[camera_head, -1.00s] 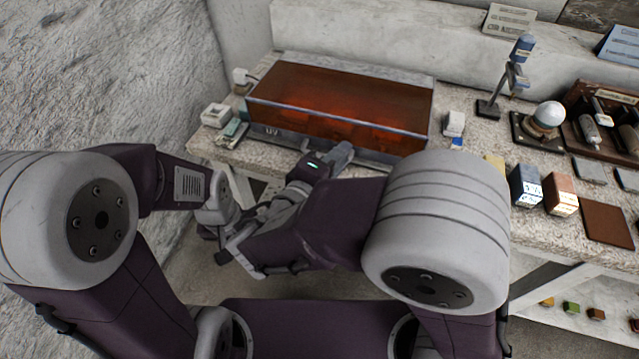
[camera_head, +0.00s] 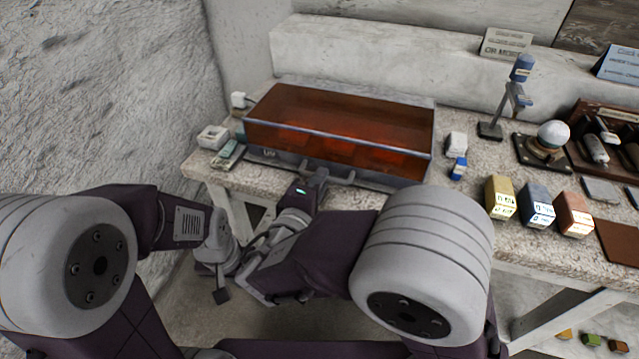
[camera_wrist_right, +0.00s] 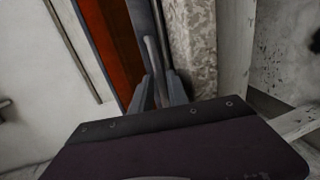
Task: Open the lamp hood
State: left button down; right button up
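The lamp hood (camera_head: 340,118) is a long amber see-through box, lying closed on the workbench at the back. A grey handle bar (camera_head: 343,178) runs along its lower front edge; it also shows in the right wrist view (camera_wrist_right: 153,58). My right gripper (camera_head: 318,178) is at the hood's front, by the handle. In the right wrist view its fingers (camera_wrist_right: 158,90) look apart, with the near end of the bar at or between them; I cannot tell whether they touch it. My left arm hangs low at the left; its gripper end (camera_head: 221,292) is partly hidden and its fingers are unclear.
Small devices (camera_head: 213,137) stand left of the hood. To the right are a white-and-blue bottle (camera_head: 457,165), a blue-topped stand (camera_head: 492,130), a white sphere on a base (camera_head: 553,134) and yellow, blue and red boxes (camera_head: 537,205). A wall (camera_head: 110,90) rises close at the left.

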grip_shut()
dwell(1.4)
